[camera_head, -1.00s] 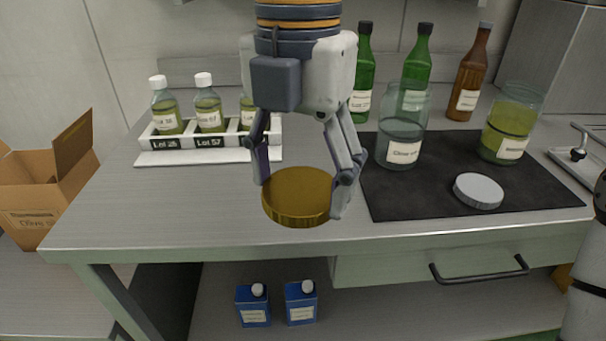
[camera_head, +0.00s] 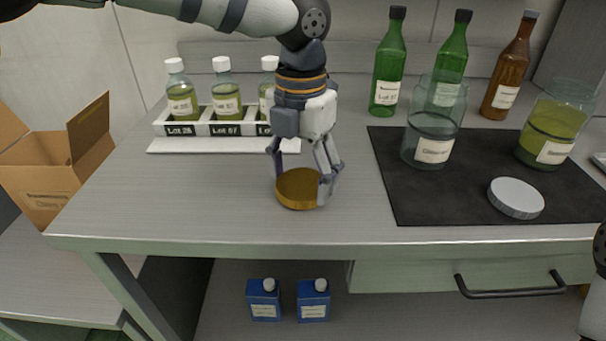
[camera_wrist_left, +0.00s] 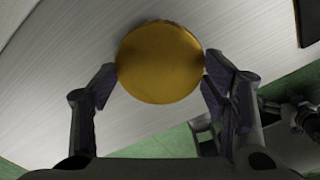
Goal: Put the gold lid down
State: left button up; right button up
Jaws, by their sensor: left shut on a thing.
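The gold lid (camera_head: 297,190) is a flat round disc between the fingers of my left gripper (camera_head: 303,188), low at the bare bench top left of the black mat. It lies level; I cannot tell whether its underside touches the bench. In the left wrist view the gold lid (camera_wrist_left: 160,62) sits between the two fingertips of my left gripper (camera_wrist_left: 161,75), one on each side. The left gripper is shut on the lid. My right gripper is not in view; only part of my right arm shows at the right edge.
A black mat (camera_head: 420,205) holds an empty jar (camera_head: 428,130), an oil-filled jar (camera_head: 549,125) and a grey lid (camera_head: 515,198). A white rack (camera_head: 163,128) of sample bottles stands behind the gold lid. Green and brown bottles stand at the back. The bench's front left is clear.

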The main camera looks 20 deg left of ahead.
aim_at(301, 184)
pick_arm(q)
jog(key=shift+f, duration=0.15)
jog(key=shift+f, duration=0.15)
jog(key=o, duration=1.3)
notch_tip(301, 184, up, 12)
